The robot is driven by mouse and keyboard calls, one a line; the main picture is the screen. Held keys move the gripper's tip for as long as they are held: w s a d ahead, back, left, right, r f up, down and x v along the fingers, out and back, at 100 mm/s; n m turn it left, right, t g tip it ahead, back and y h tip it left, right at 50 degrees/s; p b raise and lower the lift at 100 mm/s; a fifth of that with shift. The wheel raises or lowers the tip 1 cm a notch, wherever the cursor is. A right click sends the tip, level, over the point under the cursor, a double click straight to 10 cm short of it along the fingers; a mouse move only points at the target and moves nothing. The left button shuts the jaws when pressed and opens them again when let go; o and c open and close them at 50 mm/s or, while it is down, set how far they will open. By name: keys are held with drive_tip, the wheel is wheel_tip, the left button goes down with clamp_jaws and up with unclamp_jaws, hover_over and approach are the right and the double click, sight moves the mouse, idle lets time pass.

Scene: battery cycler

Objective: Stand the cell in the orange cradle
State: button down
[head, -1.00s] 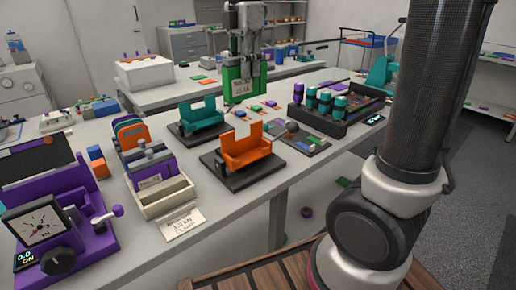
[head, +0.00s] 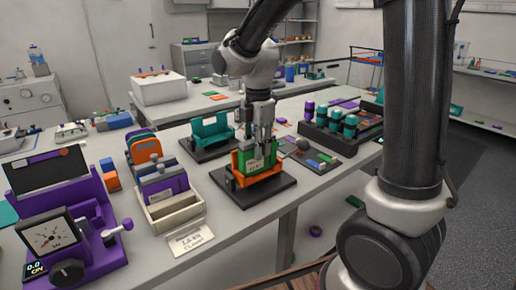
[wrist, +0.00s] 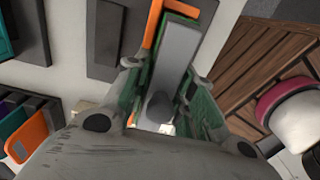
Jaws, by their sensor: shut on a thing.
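The cradle sits on a dark base plate near the bench's front edge. My gripper (head: 262,139) points down from above and is shut on the cell's upper part. In the wrist view, the cell's grey top (wrist: 172,72) lies between my fingers, and an orange cradle edge (wrist: 151,24) shows beside it. The cell's bottom is hidden by the cradle, so I cannot tell whether it touches the floor.
A teal cradle (head: 211,132) stands behind and left. A cream box with a purple cell (head: 172,203) is left, near a purple gauge press (head: 62,235). A dark rack of teal and purple cylinders (head: 333,127) and a tray of small parts (head: 314,154) are right.

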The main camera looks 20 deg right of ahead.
drive_tip(key=shift+f, duration=0.25)
drive_tip(key=shift+f, duration=0.1)
drive_tip(key=c, duration=1.2)
unclamp_jaws()
wheel_tip(320, 180, up, 12)
drive_tip(key=shift+s+r, duration=0.1)
drive_tip(key=shift+r, duration=0.05)
drive_tip(key=s+d+m+t, duration=0.2)
drive_tip(key=s+d+m, duration=0.5)
drive_tip(key=s+m, duration=0.2)
drive_tip(key=s+d+f+m+t, duration=0.1)
drive_tip(key=s+d+m+t, duration=0.1)
drive_tip(key=s+d+m, duration=0.6)
drive_tip(key=s+m, duration=0.2)
drive_tip(key=m, duration=0.2)
drive_tip(key=shift+f+m, duration=0.2)
drive_tip(key=shift+m, duration=0.1)
